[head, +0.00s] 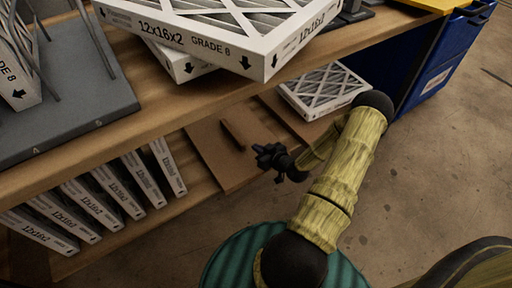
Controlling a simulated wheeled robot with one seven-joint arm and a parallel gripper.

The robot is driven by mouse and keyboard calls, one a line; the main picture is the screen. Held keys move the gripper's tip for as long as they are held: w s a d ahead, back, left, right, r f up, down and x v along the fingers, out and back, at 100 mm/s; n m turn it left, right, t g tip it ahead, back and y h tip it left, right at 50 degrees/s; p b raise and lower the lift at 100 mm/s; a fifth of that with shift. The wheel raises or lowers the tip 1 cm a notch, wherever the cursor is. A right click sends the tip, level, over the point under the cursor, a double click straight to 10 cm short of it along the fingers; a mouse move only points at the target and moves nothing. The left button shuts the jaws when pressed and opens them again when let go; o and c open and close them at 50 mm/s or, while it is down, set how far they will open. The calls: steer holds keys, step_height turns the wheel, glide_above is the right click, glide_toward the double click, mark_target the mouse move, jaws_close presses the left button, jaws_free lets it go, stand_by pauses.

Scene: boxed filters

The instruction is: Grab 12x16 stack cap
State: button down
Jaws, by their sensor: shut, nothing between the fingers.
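A flat brown board (211,158) with a raised bar (233,135) across its middle lies on the lower shelf. It looks like the stack cap; no label on it can be read. My gripper (262,155) is at the board's right side, close to the raised bar and seemingly above the board. The gripper is dark, shut and holds nothing. Whether it touches the board cannot be told. My arm reaches in from the lower right and hides part of the shelf edge.
Several 12x16x2 filters (118,187) stand upright left of the board. A filter (325,90) lies flat to the right, by another brown board (290,116). The upper shelf (160,113) with stacked filters (205,35) overhangs behind. A blue bin (440,62) stands far right.

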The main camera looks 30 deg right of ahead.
steer(key=b, duration=0.5)
glide_above(244, 139)
steer(key=s+a, duration=0.2)
steer(key=shift+w+a+f, duration=0.1)
steer(key=shift+a+f, duration=0.05)
steer(key=shift+s+f+b, duration=0.2)
steer(key=shift+f+b, duration=0.2)
steer(key=shift+b, duration=0.1)
steer(key=shift+f, duration=0.25)
steer(key=shift+s, duration=0.1)
steer(key=shift+s+f+p, duration=0.1)
steer(key=shift+s+p, duration=0.6)
steer(key=shift+s+f, duration=0.1)
steer(key=shift+d+r+p, duration=0.2)
steer(key=shift+r+p, duration=0.4)
steer(key=shift+r, duration=0.2)
steer(key=shift+r, duration=0.15)
